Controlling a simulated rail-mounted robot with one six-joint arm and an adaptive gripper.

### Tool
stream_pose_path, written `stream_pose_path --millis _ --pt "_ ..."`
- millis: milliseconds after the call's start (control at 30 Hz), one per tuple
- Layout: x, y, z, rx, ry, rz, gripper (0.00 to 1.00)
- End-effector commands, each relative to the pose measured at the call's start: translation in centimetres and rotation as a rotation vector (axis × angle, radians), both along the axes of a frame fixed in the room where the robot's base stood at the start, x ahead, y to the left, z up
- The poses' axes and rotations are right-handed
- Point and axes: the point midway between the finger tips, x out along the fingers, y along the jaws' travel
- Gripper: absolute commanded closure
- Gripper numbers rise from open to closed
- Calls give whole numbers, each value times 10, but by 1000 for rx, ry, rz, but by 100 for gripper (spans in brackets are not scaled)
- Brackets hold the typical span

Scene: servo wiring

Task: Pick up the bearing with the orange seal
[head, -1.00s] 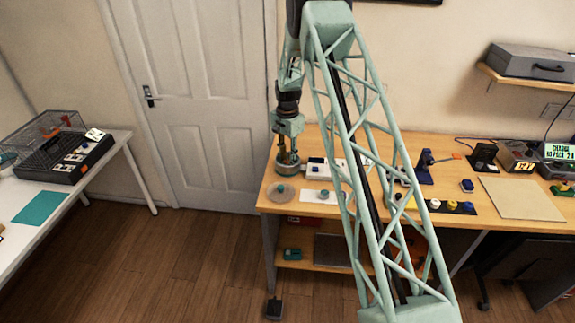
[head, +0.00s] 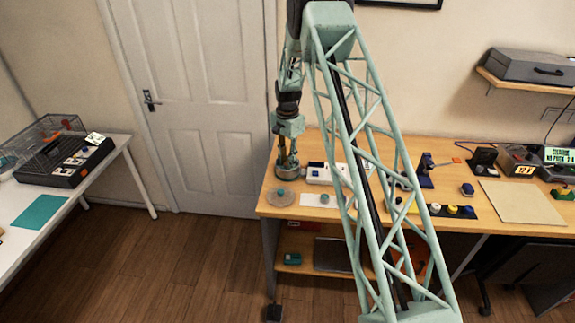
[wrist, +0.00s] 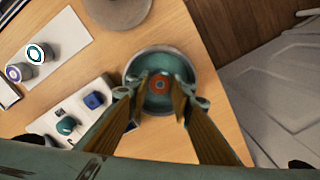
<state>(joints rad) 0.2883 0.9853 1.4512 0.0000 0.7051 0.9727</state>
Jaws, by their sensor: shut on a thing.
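The bearing with the orange seal (wrist: 160,85) shows in the wrist view as an orange ring with a dark centre, between my fingertips. It is over or in a round, grey-rimmed teal dish (wrist: 158,54); I cannot tell whether it touches the bottom. My gripper (wrist: 159,88) is shut on this bearing and points down. In the head view my gripper (head: 288,168) is at the left end of the wooden bench, and the bearing is too small to make out there.
On a white strip (wrist: 68,40) stand a teal-ringed bearing (wrist: 40,52) and a purple-ringed one (wrist: 15,73). A white box with a blue button and teal knob (wrist: 80,112) is close to the dish. A grey disc (head: 281,202) lies near the bench's front edge.

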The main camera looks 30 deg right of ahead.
Motion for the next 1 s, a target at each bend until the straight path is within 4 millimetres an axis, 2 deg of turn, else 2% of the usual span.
stream_pose_path --millis 600,800,1000 --pt "0 0 73 -1 -1 0 91" --pt "0 0 84 0 -1 0 91" --pt "0 0 86 0 0 0 91"
